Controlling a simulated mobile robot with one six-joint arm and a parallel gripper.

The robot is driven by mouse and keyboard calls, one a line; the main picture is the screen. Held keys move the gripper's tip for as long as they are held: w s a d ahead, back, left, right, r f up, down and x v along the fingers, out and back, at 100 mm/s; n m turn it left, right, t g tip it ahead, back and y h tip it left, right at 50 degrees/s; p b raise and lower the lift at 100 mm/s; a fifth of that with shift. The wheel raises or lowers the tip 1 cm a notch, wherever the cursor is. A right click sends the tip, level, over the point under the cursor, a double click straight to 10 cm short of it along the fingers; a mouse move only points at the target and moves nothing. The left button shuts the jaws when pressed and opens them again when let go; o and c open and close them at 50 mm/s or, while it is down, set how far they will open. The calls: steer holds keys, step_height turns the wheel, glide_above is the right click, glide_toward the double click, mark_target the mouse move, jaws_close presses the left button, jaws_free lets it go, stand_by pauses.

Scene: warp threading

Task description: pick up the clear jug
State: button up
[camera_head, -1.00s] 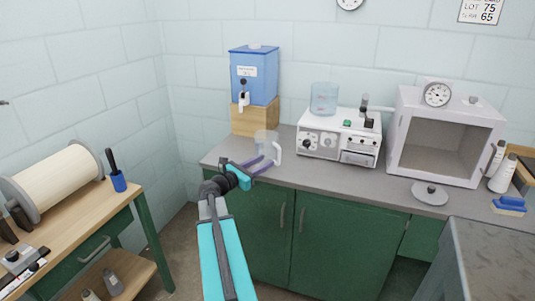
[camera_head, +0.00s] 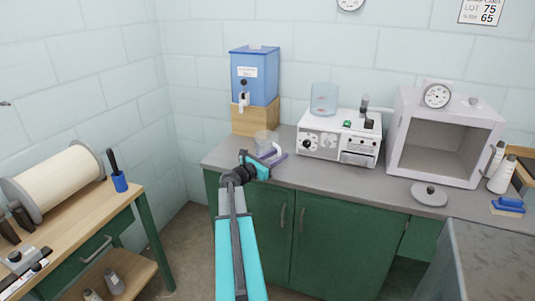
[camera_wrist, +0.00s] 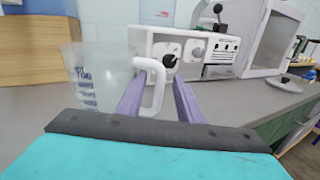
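The clear jug (camera_head: 264,139) stands upright on the grey counter, in front of the wooden block. In the wrist view the jug (camera_wrist: 98,72) has blue markings and a white handle (camera_wrist: 159,82) on its right side. My gripper (camera_head: 277,151) is at the jug's handle side. In the wrist view the two purple fingers of my gripper (camera_wrist: 158,84) are apart, with the handle between them and gaps visible beside it. Whether a finger touches the jug wall cannot be told.
A blue dispenser (camera_head: 254,76) with a tap sits on the wooden block (camera_head: 256,121) behind the jug. A white machine (camera_head: 340,137) bearing a clear blue container (camera_head: 324,98) stands to the right. An open white oven (camera_head: 445,138) is further right. The counter's front edge (camera_head: 330,186) is near my arm.

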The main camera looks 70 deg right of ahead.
steer(key=shift+p+x, duration=0.7)
steer(key=shift+x, duration=1.9)
steer(key=shift+f, duration=0.1)
jaws_close()
steer(key=shift+s, duration=0.1)
